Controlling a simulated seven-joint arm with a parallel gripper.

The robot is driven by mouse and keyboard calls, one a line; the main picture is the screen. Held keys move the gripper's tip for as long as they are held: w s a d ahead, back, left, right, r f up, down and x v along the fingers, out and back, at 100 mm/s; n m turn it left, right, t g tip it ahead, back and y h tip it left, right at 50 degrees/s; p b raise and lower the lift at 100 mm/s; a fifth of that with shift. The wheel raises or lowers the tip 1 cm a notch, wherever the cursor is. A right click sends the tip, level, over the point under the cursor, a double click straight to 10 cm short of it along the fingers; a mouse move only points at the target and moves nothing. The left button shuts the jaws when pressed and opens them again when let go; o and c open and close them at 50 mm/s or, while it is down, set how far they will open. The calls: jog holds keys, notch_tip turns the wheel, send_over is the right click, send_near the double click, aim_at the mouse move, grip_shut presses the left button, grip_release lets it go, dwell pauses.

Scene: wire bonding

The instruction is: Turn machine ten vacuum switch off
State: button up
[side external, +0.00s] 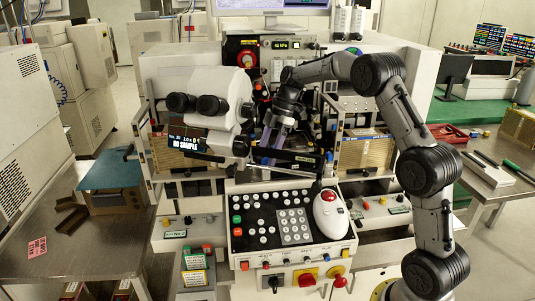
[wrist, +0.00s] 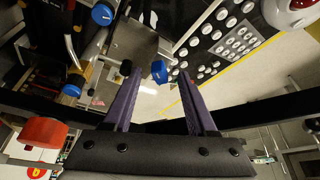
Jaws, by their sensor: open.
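My gripper (side external: 266,152) is over the middle of the bonding machine, behind the keypad console, with its purple fingers pointing down. In the wrist view, its fingers (wrist: 158,80) are apart with nothing held between them. A blue knob (wrist: 159,71) shows between the fingertips; I cannot tell its distance from them. No label marks the vacuum switch legibly. A kPa display (side external: 281,44) sits on the upper rear panel.
The keypad console (side external: 243,214) carries several buttons and a white mouse-like device (side external: 329,213) with a red ball. A microscope (side external: 218,98) stands left of my gripper. Posts and side modules crowd both sides. A metal bench (side external: 95,245) is at left.

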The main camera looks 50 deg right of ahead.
jog(key=shift+c, duration=0.3)
grip_shut()
jog(key=m+t, duration=0.1)
jog(key=m, duration=0.1)
jog(key=m+h, duration=0.1)
jog(key=m, duration=0.2)
jog(key=shift+s+a+t, duration=0.1)
jog(key=shift+s+t, duration=0.05)
jog(key=shift+t, duration=0.25)
jog(key=m+h, duration=0.1)
jog(key=m, duration=0.2)
jog(key=shift+m+t, duration=0.3)
jog(key=shift+s+m+h, duration=0.1)
jog(key=shift+m+h, duration=0.2)
jog(key=shift+m, duration=0.4)
jog(key=shift+o, duration=0.3)
grip_release()
jog(key=shift+r, duration=0.1)
